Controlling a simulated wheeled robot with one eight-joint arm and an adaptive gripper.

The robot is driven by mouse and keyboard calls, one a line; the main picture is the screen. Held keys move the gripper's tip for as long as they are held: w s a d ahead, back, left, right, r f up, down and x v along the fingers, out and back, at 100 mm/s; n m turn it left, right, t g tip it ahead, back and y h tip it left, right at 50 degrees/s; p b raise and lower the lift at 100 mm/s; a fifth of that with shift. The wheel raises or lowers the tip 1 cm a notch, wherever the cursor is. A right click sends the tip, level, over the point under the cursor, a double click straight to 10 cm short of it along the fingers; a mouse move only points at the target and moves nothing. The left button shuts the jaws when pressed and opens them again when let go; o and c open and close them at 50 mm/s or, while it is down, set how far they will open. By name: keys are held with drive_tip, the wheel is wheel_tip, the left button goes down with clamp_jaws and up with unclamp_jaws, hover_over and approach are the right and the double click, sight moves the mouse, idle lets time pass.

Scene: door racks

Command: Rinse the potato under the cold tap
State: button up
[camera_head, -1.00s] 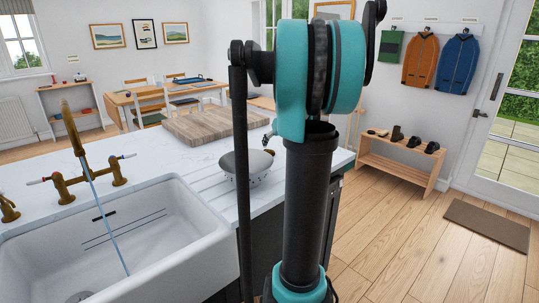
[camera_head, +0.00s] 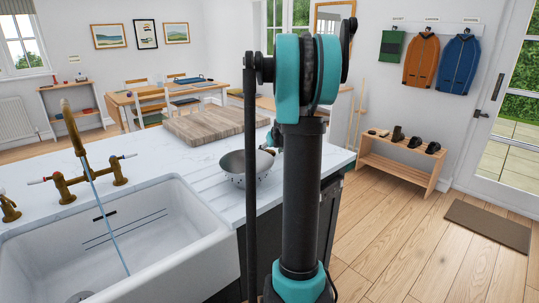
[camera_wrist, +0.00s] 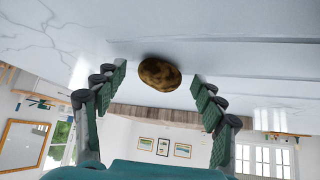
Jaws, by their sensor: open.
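The brown potato (camera_wrist: 160,73) lies on the white worktop in the wrist view, which appears upside down. My gripper (camera_wrist: 158,84) is open, with its green-padded fingers on either side of the potato and a gap at each side. The potato cannot be made out in the head view, where my arm blocks part of the worktop. The brass tap (camera_head: 74,130) stands behind the white sink (camera_head: 150,235), with red and blue tips on its handles. A thin bluish stream of water (camera_head: 103,215) falls from its spout into the basin.
A metal colander (camera_head: 240,168) stands on the worktop right of the sink, close to my arm. A wooden board (camera_head: 205,124) lies behind it. A dining table, shoe rack (camera_head: 400,160) and doormat (camera_head: 487,225) are farther off.

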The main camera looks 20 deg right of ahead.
drive_tip(key=c, duration=1.2)
drive_tip(key=shift+r, duration=0.1)
